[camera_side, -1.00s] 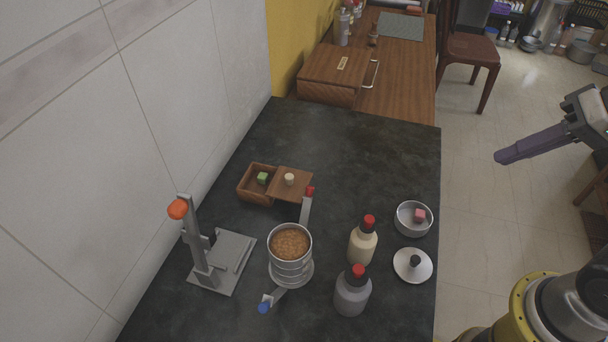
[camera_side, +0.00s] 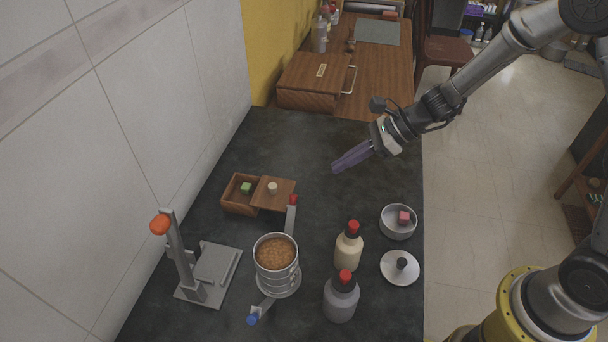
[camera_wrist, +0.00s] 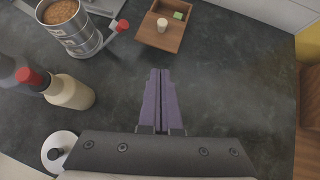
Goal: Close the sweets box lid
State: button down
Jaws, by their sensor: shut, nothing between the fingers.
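The wooden sweets box (camera_side: 238,207) stands on the dark counter with a green sweet (camera_side: 246,188) inside its open left part. Its wooden lid (camera_side: 268,200), with a white knob (camera_side: 272,187), lies to the right of the opening and leaves that part uncovered. In the wrist view the lid (camera_wrist: 150,36) and knob (camera_wrist: 162,24) show at the top, with the green sweet (camera_wrist: 178,15) behind. My gripper (camera_side: 335,171) has its purple fingers together and empty. It is above the counter, right of and apart from the box. The fingers (camera_wrist: 160,72) point toward the lid in the wrist view.
A steel canister stack (camera_side: 277,266) with clamp arms stands in front of the box. Two red-capped bottles (camera_side: 348,252), a metal bowl (camera_side: 397,230) with a pink cube and a round lid (camera_side: 400,276) are nearer right. A grey press (camera_side: 205,270) stands left. The counter behind is clear.

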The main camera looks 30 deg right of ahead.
aim_at(259, 186)
jog(key=x, duration=1)
jog(key=shift+f, duration=0.1)
jog(key=shift+w+a+r, duration=0.15)
jog(key=shift+w+a, duration=0.15)
jog(key=shift+a, duration=0.25)
jog(key=shift+w+a+r, duration=0.15)
jog(key=shift+w+a, duration=0.2)
jog(key=shift+a, duration=0.2)
jog(key=shift+w+a+r, duration=0.1)
jog(key=shift+w+a, duration=0.2)
jog(key=shift+a, duration=0.25)
jog(key=w+a, duration=0.5)
jog(key=shift+w+a, duration=0.25)
jog(key=shift+w+a+r, duration=0.1)
jog(key=shift+w+a, duration=0.05)
